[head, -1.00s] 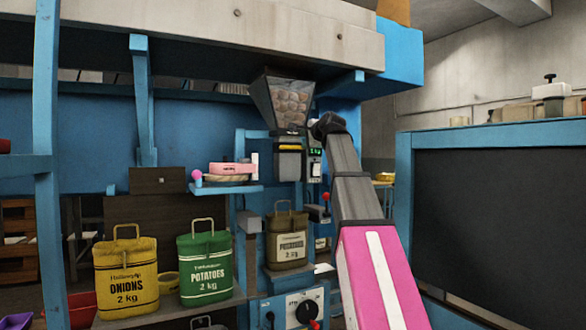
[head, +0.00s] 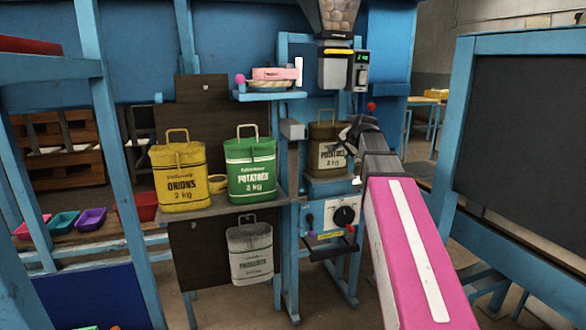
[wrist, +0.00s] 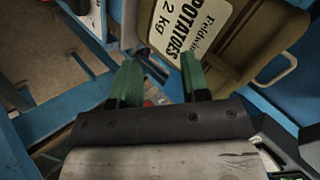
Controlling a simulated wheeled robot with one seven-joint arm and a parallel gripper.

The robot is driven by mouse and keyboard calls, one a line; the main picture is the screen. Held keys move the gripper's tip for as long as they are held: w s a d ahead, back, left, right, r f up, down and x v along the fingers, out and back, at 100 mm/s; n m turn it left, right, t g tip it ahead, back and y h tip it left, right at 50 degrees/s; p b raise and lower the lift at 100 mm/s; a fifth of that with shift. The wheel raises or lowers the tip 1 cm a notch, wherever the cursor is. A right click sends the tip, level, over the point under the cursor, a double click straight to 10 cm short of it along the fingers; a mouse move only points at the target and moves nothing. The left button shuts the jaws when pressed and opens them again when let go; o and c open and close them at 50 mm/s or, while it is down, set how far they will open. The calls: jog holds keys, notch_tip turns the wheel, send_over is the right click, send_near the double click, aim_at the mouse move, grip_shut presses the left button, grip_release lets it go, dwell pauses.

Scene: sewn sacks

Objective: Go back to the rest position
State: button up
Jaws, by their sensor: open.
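My gripper (wrist: 161,78) is open in the wrist view, its two green fingers apart with nothing between them. A brown potatoes sack (wrist: 215,35) lies just beyond the fingertips in that view, and whether they touch cannot be told. In the head view, the brown sack (head: 326,152) stands upright on a blue stand under the weighing machine. The dark end of my arm (head: 362,138) is at its right side and overlaps its edge; the fingers are not clear there.
A yellow onions sack (head: 180,180) and a green potatoes sack (head: 251,172) stand on a shelf to the left, with a grey sack (head: 250,252) hanging below. A control box (head: 328,222) with a dial is under the stand. A dark blue-framed panel (head: 525,140) is at the right.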

jog(key=s+a+f+n+g+h, duration=0.15)
jog(key=s+f, duration=0.45)
jog(key=f, duration=0.7)
jog(key=s+d+f+n+g, duration=0.1)
jog(key=s+f+n+g, duration=0.3)
jog(key=f, duration=0.8)
jog(key=s+f+n+g+h, duration=0.1)
jog(key=s+f+n+g, duration=0.2)
jog(key=s+f, duration=1.4)
jog(key=shift+s+a+n+g, duration=0.2)
jog(key=shift+s+n+g, duration=0.1)
jog(key=shift+n+g, duration=0.05)
